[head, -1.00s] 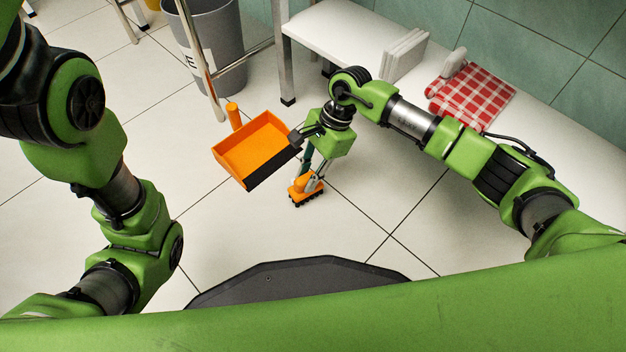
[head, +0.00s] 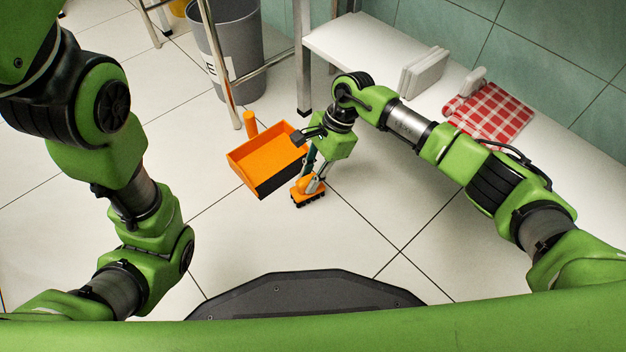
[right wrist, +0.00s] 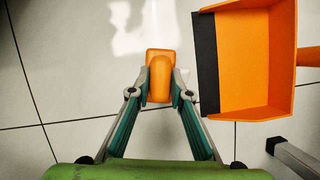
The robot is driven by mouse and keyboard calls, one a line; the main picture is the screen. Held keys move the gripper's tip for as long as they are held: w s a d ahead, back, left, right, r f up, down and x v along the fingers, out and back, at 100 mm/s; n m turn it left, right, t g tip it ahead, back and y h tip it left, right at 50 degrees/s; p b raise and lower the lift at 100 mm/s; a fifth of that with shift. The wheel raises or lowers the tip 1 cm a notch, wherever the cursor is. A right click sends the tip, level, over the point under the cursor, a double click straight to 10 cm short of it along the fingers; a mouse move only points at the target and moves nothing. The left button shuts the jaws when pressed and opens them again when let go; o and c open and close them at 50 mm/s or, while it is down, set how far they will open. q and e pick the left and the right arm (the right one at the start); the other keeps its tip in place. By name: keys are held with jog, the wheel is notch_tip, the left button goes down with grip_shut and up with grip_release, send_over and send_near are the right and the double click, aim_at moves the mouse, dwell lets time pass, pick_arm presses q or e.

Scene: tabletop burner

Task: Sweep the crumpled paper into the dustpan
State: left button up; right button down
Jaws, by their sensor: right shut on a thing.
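The orange dustpan (head: 262,150) lies on the tiled floor with its dark front lip towards the brush. In the right wrist view the dustpan (right wrist: 245,60) is at the upper right, its dark lip facing left. My right gripper (head: 314,176) points down, shut on the orange hand brush (head: 305,196), whose dark bristles are at or close to the floor. In the right wrist view the fingertips (right wrist: 160,82) close around the brush (right wrist: 159,58), with a gap between brush and lip. No crumpled paper can be clearly made out. My left gripper is outside the view.
A grey bin (head: 232,50) and metal table legs (head: 302,60) stand behind the dustpan. A white bench (head: 385,85) along the wall bears white panels (head: 424,72) and a red checked cloth (head: 490,112). The floor in front of the brush is clear.

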jog(key=shift+w+a, duration=1.15)
jog(key=shift+w, duration=0.3)
jog(key=shift+w+a, duration=0.75)
jog(key=shift+w, duration=0.25)
jog(key=shift+w+a, duration=0.75)
jog(key=shift+w, duration=0.2)
